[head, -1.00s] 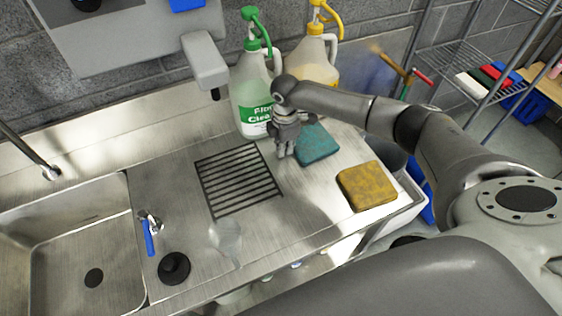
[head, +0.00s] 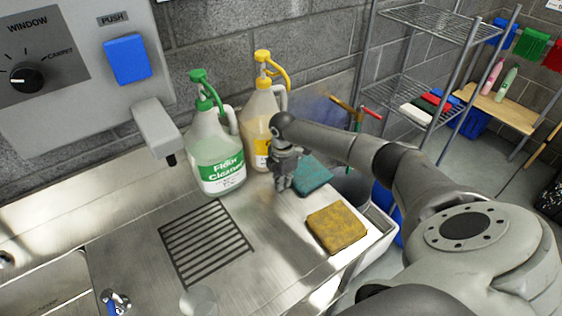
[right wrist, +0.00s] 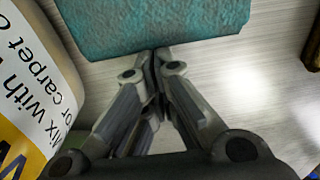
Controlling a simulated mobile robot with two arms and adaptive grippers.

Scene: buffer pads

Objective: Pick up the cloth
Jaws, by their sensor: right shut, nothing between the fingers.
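A teal cloth-like pad (head: 313,175) lies on the steel counter, partly hidden behind my right gripper in the head view. A yellow-brown pad (head: 337,227) lies nearer, to its right. I cannot tell which one is the cloth. My right gripper (head: 281,188) points down just left of the teal pad. In the right wrist view, the teal pad (right wrist: 150,25) is at the top, just beyond the closed fingertips (right wrist: 153,55). The fingers are shut with nothing between them. Whether they touch the pad is unclear. My left gripper is not in view.
A green-topped floor cleaner jug (head: 217,155) and a yellow-topped jug (head: 262,125) stand behind and left of the gripper. A slotted drain (head: 205,243) is in the counter at left. A grey dispenser arm (head: 156,128) juts from the wall unit.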

